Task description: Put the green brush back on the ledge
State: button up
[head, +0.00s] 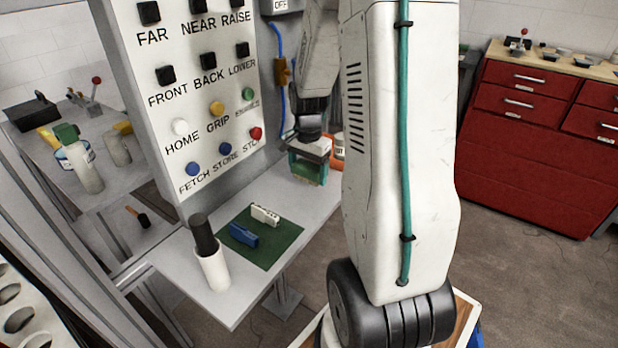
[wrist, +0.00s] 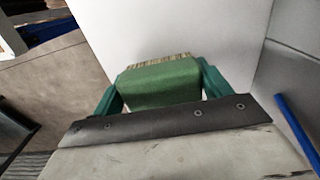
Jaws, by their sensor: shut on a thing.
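The green brush (wrist: 160,82) is a green block with a strip of pale bristles along its far edge in the wrist view. My gripper (wrist: 158,92) has its two teal fingers on either side of it and is shut on it. In the head view my gripper (head: 309,170) is at the far end of the grey ledge (head: 318,196), beside the button panel. The brush is mostly hidden there by the fingers. I cannot tell whether the brush touches the ledge.
A green mat (head: 278,246) with a blue piece (head: 243,235) and a white piece (head: 265,215) lies on the ledge. A white holder (head: 213,270) with a black-handled thing stands nearer. The button panel (head: 190,95) rises behind. An orange thing (head: 337,164) is partly hidden behind my gripper.

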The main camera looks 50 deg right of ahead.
aim_at(308, 181)
jog(key=shift+f, duration=1.75)
jog(key=o, duration=0.9)
jog(key=shift+f, duration=0.15)
jog(key=shift+o, duration=0.2)
